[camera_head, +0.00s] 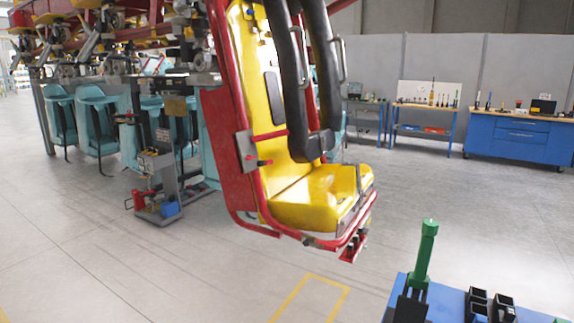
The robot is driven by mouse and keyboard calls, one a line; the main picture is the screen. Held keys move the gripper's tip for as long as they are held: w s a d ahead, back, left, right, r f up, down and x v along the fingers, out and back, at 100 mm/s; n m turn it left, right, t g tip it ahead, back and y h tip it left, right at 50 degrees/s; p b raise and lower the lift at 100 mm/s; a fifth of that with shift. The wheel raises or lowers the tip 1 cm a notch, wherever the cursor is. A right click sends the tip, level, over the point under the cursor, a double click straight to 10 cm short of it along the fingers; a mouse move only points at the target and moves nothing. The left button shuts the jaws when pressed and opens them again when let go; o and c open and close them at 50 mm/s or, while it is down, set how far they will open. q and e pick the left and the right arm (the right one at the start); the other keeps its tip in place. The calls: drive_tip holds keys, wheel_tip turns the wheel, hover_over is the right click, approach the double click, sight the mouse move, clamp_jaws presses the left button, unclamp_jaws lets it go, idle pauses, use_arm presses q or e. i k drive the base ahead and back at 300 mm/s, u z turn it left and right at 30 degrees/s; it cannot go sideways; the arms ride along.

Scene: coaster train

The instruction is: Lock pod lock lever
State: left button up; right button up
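A pod with a yellow seat (305,205) hangs in a red tubular frame (235,110) near the middle of the view. Black padded restraints (300,100) come down in front of the seat back. Neither of my grippers shows in this view.
A blue surface (445,298) at bottom right holds an upright green tool (424,258) and black holders (478,302). A grey stand (160,175) is left of the pod. Teal seats (97,120) line the left. Workbenches (520,138) stand at the back right. Floor between is clear.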

sight(260, 163)
drive_tip(key=u, duration=0.2)
drive_tip(key=i, duration=0.55)
drive_tip(key=z, duration=0.15)
drive_tip(key=k, duration=0.65)
drive_tip(key=u, duration=0.55)
drive_tip(key=i, duration=2.2)
drive_tip(key=z, duration=0.5)
